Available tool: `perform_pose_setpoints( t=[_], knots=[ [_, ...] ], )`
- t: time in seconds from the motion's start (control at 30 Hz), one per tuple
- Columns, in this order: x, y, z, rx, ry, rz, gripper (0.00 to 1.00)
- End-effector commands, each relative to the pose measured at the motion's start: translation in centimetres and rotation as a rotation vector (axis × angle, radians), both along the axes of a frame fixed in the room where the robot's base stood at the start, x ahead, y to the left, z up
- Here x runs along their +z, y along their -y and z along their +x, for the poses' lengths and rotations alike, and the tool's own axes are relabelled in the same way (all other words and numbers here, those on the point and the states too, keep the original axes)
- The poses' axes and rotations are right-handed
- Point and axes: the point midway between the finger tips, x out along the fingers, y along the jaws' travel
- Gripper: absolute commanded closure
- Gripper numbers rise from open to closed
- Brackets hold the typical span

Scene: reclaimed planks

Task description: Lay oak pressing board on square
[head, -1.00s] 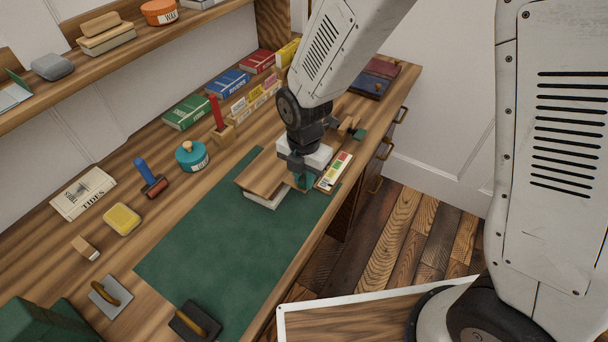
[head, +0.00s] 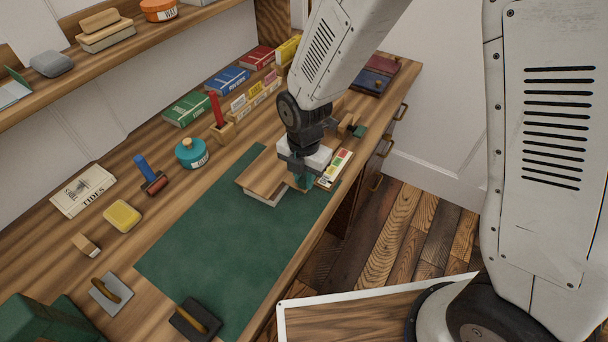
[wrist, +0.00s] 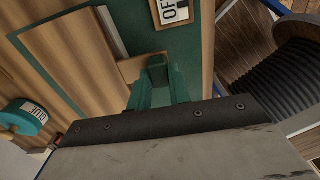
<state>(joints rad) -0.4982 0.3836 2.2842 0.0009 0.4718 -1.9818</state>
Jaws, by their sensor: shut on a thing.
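The oak pressing board (head: 265,175) is a flat brown wooden panel above the green mat (head: 215,240), toward its far end. A pale edge (head: 262,197) shows under its near side. My gripper (head: 303,183) points down at the board's right end and is shut on it. In the wrist view the board (wrist: 70,50) lies left of the teal fingers (wrist: 160,85), with a white edge along one side. The fingers hide part of the grip. I cannot tell whether the board rests fully on what is beneath it.
A teal jar (head: 191,153), red-handled tool (head: 216,112) and several books stand behind the mat. A yellow sponge (head: 122,217) and a blue-handled roller (head: 149,176) lie left.

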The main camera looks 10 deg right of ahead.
Motion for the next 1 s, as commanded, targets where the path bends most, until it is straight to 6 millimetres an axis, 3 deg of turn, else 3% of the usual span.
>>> perform_pose_setpoints(
  t=[0.1,0.13,0.2,0.23,0.57,1.0],
  knots=[
    [0.0,0.0,0.0,0.0,0.0,0.0,1.0],
    [0.0,0.0,0.0,0.0,0.0,0.0,0.78],
    [0.0,0.0,0.0,0.0,0.0,0.0,0.58],
    [0.0,0.0,0.0,0.0,0.0,0.0,0.55],
    [0.4,0.0,0.0,0.0,0.0,0.0,0.55],
    [7.0,0.0,0.1,0.0,0.002,0.001,0.55]
  ],
)
